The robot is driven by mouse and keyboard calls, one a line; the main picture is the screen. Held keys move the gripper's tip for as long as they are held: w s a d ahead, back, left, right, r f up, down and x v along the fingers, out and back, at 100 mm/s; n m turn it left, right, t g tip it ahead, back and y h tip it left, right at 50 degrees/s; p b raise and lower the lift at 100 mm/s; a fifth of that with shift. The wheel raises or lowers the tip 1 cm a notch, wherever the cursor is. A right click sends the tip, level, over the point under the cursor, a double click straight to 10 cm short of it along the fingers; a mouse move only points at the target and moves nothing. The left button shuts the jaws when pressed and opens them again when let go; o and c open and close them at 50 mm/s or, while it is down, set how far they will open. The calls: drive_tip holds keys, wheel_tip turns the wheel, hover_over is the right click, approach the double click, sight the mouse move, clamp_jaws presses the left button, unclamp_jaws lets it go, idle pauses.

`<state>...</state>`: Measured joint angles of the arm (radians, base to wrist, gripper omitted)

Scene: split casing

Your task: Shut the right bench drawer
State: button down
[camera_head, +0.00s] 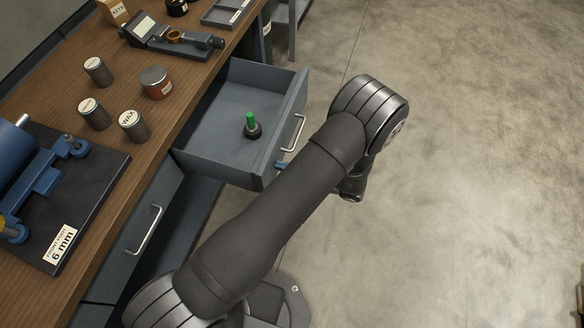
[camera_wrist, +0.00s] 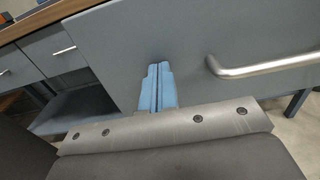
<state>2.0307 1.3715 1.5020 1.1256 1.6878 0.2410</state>
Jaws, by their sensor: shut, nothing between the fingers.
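The right bench drawer (camera_head: 215,123) is grey and stands pulled out from the bench in the head view. Its front panel fills much of the wrist view (camera_wrist: 200,35), with a curved metal handle (camera_wrist: 265,66) on it; the handle also shows in the head view (camera_head: 295,133). A dark round item with a green top (camera_head: 252,125) stands inside the drawer. My gripper (camera_head: 281,165) is shut and empty at the drawer front, beside the handle. Its blue fingers (camera_wrist: 157,87) point at the panel, left of the handle; I cannot tell whether they touch it.
A shut drawer with a metal handle (camera_head: 148,231) is at the lower left. The wooden benchtop (camera_head: 122,75) carries several tins, a blue device on a black mat (camera_head: 92,205), and a measuring tool (camera_head: 172,38).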

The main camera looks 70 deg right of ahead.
drive_tip(key=shift+w, duration=0.1)
idle(0.3)
drive_tip(key=w, duration=2.7)
drive_tip(key=shift+w, duration=1)
drive_tip(key=shift+r, duration=0.1)
drive_tip(key=shift+d, duration=0.1)
drive_tip(key=s, duration=1.4)
drive_tip(key=shift+s, duration=0.3)
drive_tip(key=shift+w, duration=0.1)
hover_over(203, 153)
